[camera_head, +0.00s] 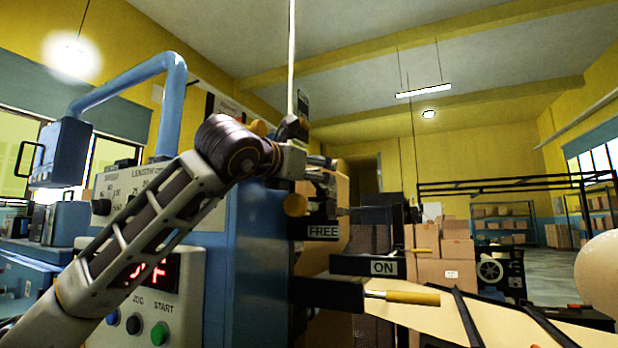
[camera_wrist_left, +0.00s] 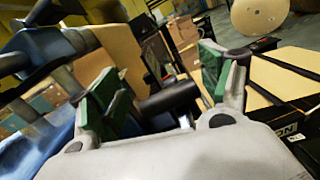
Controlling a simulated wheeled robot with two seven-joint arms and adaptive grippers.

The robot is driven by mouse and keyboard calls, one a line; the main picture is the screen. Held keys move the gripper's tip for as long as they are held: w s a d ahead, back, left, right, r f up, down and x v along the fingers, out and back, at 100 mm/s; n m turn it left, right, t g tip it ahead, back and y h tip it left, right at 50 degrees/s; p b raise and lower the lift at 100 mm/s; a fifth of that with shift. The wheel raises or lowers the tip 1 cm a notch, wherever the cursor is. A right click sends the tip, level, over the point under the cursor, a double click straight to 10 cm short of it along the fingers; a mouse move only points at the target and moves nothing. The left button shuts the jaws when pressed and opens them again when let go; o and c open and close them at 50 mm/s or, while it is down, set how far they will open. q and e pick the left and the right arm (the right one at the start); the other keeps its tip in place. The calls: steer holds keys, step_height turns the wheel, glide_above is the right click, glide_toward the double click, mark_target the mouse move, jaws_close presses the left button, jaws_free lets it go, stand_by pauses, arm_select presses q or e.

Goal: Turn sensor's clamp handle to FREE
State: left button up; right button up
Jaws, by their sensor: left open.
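My left arm reaches across the blue machine in the head view. Its gripper is partly hidden behind its own wrist, near the dark hardware at the machine's right edge. In the left wrist view my left gripper (camera_wrist_left: 158,75) is open, with its green-padded fingers apart. A black cylinder (camera_wrist_left: 170,98) shows between the fingers; I cannot tell whether it is the sensor's clamp handle or whether it is touched. A FREE label (camera_head: 323,232) sits just below that hardware, beside an orange knob (camera_head: 295,205). An ON label (camera_head: 383,267) is on a black block lower right. My right gripper is not in view.
A yellow-handled lever (camera_head: 410,297) sticks out below the ON label, above a pale sheet (camera_head: 455,322). The control panel with a red display (camera_head: 150,272) is behind my left arm. Stacked boxes (camera_head: 445,265) stand farther back.

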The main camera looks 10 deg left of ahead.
arm_select(q)
steer(key=shift+r, duration=4.2)
steer(key=shift+f, duration=0.1)
